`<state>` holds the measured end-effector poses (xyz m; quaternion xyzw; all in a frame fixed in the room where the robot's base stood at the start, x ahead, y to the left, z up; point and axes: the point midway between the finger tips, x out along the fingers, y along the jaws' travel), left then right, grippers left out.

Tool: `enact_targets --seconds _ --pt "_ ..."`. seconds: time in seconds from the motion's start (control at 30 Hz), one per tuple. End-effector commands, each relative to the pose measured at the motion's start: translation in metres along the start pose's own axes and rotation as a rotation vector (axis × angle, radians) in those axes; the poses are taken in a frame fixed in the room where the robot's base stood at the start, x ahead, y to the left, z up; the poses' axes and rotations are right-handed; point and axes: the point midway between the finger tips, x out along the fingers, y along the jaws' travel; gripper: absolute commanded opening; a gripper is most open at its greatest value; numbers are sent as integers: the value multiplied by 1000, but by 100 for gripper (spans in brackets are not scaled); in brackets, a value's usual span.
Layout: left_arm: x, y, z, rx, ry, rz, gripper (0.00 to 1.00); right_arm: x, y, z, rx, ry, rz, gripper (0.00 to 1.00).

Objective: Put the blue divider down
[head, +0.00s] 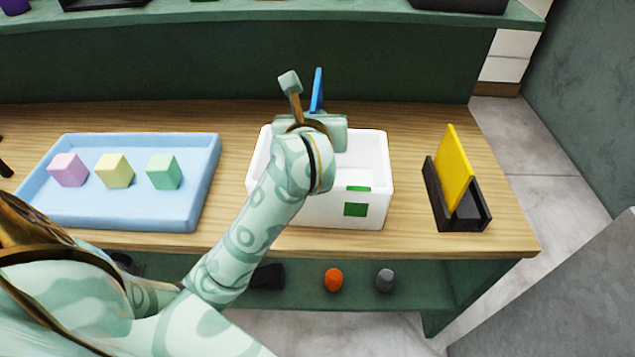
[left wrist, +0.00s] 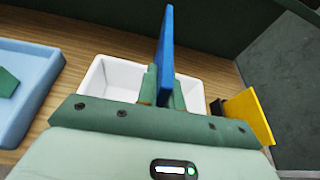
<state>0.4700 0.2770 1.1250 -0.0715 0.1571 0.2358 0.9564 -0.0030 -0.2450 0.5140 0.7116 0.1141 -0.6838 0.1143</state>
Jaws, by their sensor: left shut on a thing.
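The blue divider (head: 318,90) is a thin upright panel seen nearly edge-on. My left gripper (head: 304,100) is shut on it and holds it over the back part of the white box (head: 375,160). In the left wrist view the blue divider (left wrist: 165,52) stands up between the green fingers (left wrist: 164,90), with the white box (left wrist: 112,75) showing on both sides. The divider's lower edge is hidden by the gripper, so I cannot tell whether it touches the box. My right gripper is not in view.
A blue tray (head: 205,180) with pink, yellow and green cubes lies at the left. A black stand (head: 470,217) holding a yellow panel (head: 455,170) is at the right. Bare wooden table (head: 410,150) lies between box and stand. An orange item (head: 333,280) sits on the lower shelf.

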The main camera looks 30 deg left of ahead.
Motion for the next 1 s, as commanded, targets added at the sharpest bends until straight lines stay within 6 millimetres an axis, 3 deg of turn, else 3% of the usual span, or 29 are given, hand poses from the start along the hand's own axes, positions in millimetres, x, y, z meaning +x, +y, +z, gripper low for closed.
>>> enact_targets --seconds 0.03,0.2,0.6,0.9,1.0 --pt "-2 9 5 -20 -5 46 0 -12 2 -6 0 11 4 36" --pt "17 17 -49 -42 4 72 0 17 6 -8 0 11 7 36" --pt "38 20 -109 -46 12 71 0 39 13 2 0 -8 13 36" --pt "40 20 -114 -53 4 68 0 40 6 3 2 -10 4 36" --pt "39 20 -113 -53 2 68 31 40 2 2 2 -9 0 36"
